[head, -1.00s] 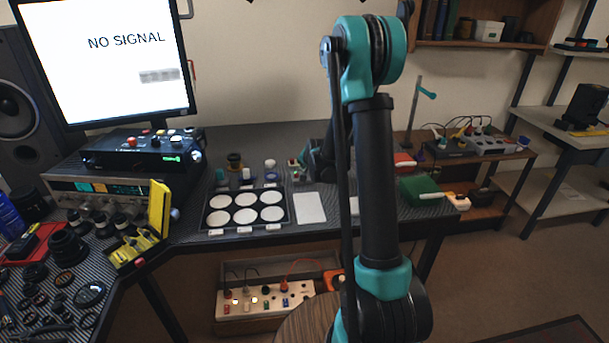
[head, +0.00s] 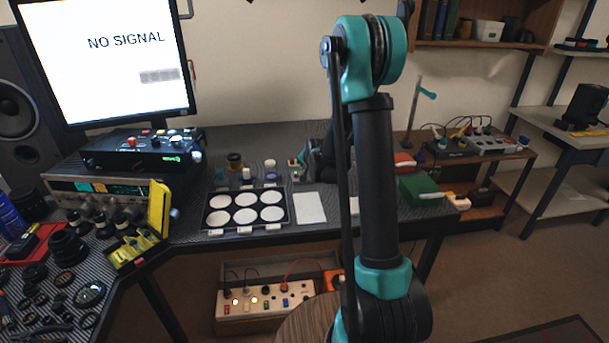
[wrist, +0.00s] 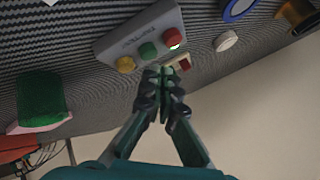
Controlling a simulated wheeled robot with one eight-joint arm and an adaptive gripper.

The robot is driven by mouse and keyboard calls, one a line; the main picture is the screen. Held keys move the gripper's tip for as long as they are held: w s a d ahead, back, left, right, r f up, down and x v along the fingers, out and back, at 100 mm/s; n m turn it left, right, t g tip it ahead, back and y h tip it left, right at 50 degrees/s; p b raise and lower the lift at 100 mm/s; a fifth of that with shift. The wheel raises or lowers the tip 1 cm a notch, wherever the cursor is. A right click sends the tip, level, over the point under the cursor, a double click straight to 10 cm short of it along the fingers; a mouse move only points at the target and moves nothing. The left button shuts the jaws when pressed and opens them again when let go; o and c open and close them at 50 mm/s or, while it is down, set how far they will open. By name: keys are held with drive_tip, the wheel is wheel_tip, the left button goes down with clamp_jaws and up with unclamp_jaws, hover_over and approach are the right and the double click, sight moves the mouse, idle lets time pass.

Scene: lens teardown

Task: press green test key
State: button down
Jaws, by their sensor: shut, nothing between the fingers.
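The grey test box (wrist: 125,32) lies at the top of the wrist view, with small lettering I cannot read. Its green key (wrist: 148,50) sits between a yellow key (wrist: 125,64) and a red key (wrist: 172,37). A small green light glows beside the red key. My gripper (wrist: 162,70) is shut and empty, its fingertips just below the green key in the picture. I cannot tell whether they touch it. In the head view the box (head: 296,170) is small on the bench, and my arm hides much of the gripper beside it.
A small red switch (wrist: 183,64) is right of my fingertips. A white round cap (wrist: 226,41) and a blue-rimmed disc (wrist: 238,8) lie further right. A green block (wrist: 40,98) stands left. The tray of white discs (head: 233,193) is left of the box in the head view.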

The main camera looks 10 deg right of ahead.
drive_tip(key=shift+f, duration=0.1)
drive_tip(key=shift+f, duration=0.3)
drive_tip(key=shift+f, duration=0.4)
idle(0.9)
drive_tip(key=shift+r, duration=0.8)
drive_tip(key=shift+r, duration=0.1)
drive_tip(key=shift+r, duration=2.45)
